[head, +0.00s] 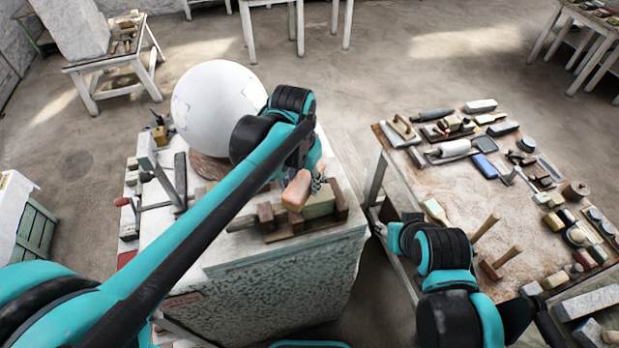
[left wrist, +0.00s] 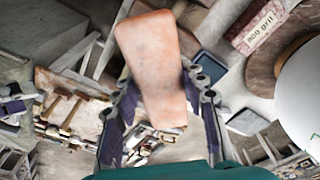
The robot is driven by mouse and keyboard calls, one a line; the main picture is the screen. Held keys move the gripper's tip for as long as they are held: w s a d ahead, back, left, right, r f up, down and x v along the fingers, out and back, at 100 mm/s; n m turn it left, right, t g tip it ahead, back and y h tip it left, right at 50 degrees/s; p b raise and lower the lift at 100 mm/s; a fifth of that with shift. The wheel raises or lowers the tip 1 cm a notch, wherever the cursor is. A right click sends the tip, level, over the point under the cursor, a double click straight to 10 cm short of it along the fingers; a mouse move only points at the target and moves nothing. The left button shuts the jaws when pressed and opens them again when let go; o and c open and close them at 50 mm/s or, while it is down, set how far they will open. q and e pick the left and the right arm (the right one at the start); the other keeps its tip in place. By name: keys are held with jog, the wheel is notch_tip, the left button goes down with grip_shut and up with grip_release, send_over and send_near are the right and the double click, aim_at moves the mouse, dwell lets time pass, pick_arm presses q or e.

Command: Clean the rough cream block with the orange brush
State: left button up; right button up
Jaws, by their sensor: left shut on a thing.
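The orange brush (head: 298,190) shows as a smooth, pinkish-orange body in my left gripper (head: 308,185), just above the wooden clamp. In the left wrist view the brush (left wrist: 153,65) lies between the two fingers of the left gripper (left wrist: 160,112); I cannot make out its bristles. Whether brush and block touch is unclear. My right gripper (head: 381,229) shows only as a small tip by the side table; its fingers are not clear.
A big white sphere (head: 217,100) stands on the bench behind my left arm; its edge shows in the left wrist view (left wrist: 302,95). Hand tools lie at the bench's left. A side table (head: 475,190) at right is crowded with tools and blocks. A floor gap separates the two.

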pick_arm(q)
jog(key=shift+w+d, duration=0.1)
jog(key=shift+f+b, duration=0.45)
jog(key=shift+f, duration=0.2)
dwell(0.4)
jog(key=shift+s+a+r, duration=0.15)
jog(key=shift+s+a, duration=0.15)
jog(key=shift+s, duration=0.3)
jog(key=shift+s+a, duration=0.25)
jog(key=shift+s, duration=0.2)
